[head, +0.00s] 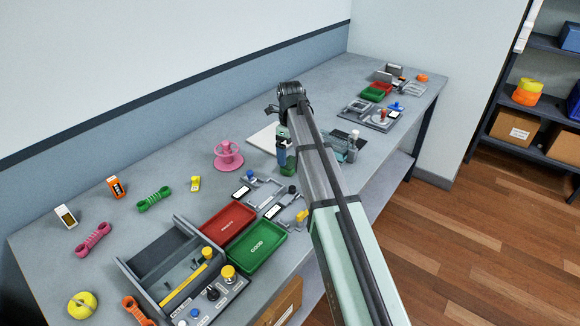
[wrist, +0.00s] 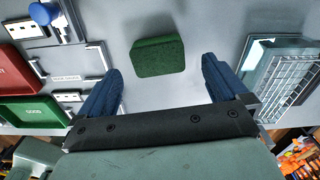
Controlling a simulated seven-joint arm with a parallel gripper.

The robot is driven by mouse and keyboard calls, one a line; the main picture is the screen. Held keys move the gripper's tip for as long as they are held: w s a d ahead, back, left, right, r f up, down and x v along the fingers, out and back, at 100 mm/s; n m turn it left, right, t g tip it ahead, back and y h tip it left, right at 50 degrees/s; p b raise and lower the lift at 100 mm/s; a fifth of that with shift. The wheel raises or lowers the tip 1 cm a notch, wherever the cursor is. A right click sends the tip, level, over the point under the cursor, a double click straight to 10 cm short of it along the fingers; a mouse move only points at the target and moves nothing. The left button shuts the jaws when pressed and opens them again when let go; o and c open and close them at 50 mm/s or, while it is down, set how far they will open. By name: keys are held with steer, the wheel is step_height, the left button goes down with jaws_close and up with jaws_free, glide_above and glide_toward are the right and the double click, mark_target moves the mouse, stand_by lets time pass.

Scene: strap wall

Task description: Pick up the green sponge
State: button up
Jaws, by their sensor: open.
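The green sponge (wrist: 158,57) lies on the grey bench, a dark green block just beyond and between my gripper's fingertips in the wrist view. In the head view a part of the sponge (head: 288,170) shows below my gripper (head: 282,158); my arm hides the rest. My gripper (wrist: 160,68) is open, with one blue finger to each side of the sponge's near edge. It holds nothing, and no contact with the sponge shows.
A grey-green basket (wrist: 285,75) stands right of the sponge in the wrist view. A device fixture (wrist: 75,72), red tray (head: 227,224) and green tray (head: 257,247) lie to the left. A pink spool (head: 228,158) stands farther left in the head view.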

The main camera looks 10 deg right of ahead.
mark_target(290, 162)
steer(key=shift+s+f, duration=0.2)
steer(key=shift+f, duration=2.35)
steer(key=shift+c, duration=0.2)
steer(key=c, duration=0.9)
